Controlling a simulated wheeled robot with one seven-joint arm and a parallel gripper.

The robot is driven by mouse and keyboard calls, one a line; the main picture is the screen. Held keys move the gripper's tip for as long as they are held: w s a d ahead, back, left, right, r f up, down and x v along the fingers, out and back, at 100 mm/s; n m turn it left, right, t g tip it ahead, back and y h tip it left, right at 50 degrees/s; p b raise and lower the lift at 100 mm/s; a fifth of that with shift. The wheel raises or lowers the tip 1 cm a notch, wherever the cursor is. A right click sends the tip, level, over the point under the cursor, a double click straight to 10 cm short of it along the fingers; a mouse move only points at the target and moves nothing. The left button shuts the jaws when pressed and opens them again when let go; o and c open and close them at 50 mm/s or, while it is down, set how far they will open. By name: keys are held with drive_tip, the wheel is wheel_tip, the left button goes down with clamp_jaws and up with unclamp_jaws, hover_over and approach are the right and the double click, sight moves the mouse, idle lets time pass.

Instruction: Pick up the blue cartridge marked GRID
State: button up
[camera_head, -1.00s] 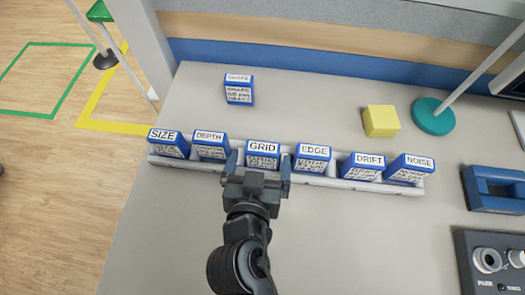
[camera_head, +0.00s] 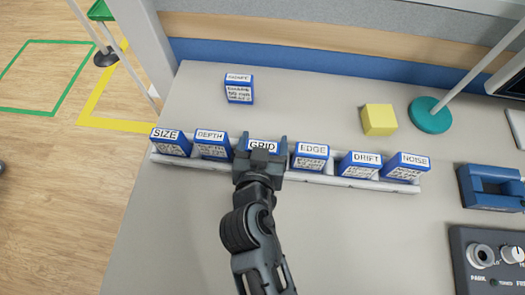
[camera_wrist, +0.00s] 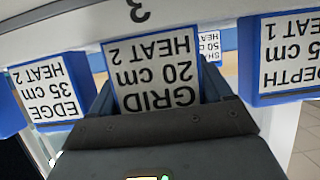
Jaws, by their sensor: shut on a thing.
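The blue GRID cartridge (camera_head: 263,145) stands in the white rack (camera_head: 300,178) between DEPTH and EDGE. My gripper (camera_head: 262,150) is shut on it, one finger on each side, and hides most of its front in the head view. In the wrist view the GRID cartridge (camera_wrist: 155,72) shows its white label upside down, reading GRID, 20 cm, HEAT 2, between the dark fingers. Whether its base is clear of the rack cannot be told.
In the rack, DEPTH (camera_head: 212,145) stands left of GRID and EDGE (camera_head: 311,157) right, both close to my fingers. SIZE (camera_head: 170,143), DRIFT (camera_head: 360,165) and NOISE (camera_head: 407,167) are farther out. Another blue cartridge (camera_head: 239,90) and a yellow block (camera_head: 379,120) sit behind.

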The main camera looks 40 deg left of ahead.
drive_tip(key=c, duration=0.4)
drive_tip(key=shift+c, duration=0.3)
drive_tip(key=shift+r, duration=0.1)
